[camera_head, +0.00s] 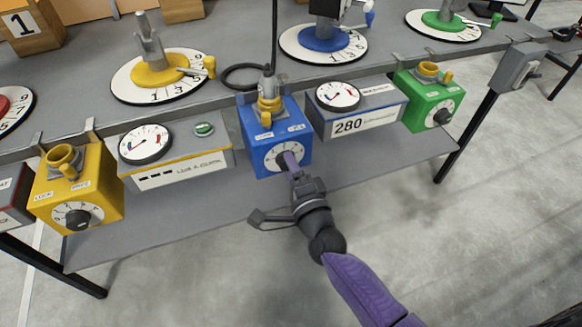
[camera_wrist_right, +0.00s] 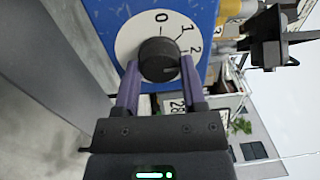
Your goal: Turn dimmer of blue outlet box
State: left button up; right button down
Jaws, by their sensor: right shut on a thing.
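The blue outlet box (camera_head: 262,125) hangs at the front edge of the table. Its front has a white numbered dial face (camera_head: 275,162), with a yellow plug piece on top. The black dimmer knob (camera_wrist_right: 160,60) sits in the middle of the dial in the right wrist view. My right gripper (camera_head: 289,160) is shut on the dimmer, one purple finger on each side of it. In the wrist view the right gripper's fingers (camera_wrist_right: 161,75) flank the knob, with the marks 0, 1 and 2 showing on the dial. My left gripper does not show.
A yellow outlet box (camera_head: 100,180) hangs at left and a green one (camera_head: 425,98) at right. Grey meter boxes (camera_head: 362,104) hang between them. Numbered discs (camera_head: 163,75) stand on the table (camera_head: 222,68) above. A grey shelf lies below; open floor is in front.

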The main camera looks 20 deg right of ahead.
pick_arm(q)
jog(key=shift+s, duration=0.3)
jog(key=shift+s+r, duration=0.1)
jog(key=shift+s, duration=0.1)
pick_arm(e)
jog(key=shift+c, duration=0.7)
grip_release()
pick_arm(q)
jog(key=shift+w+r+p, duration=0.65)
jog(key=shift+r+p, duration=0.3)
jog(key=shift+p, duration=0.15)
pick_arm(e)
jog(key=s, duration=1)
jog(key=shift+d+f, duration=0.25)
jog(key=shift+f, duration=0.05)
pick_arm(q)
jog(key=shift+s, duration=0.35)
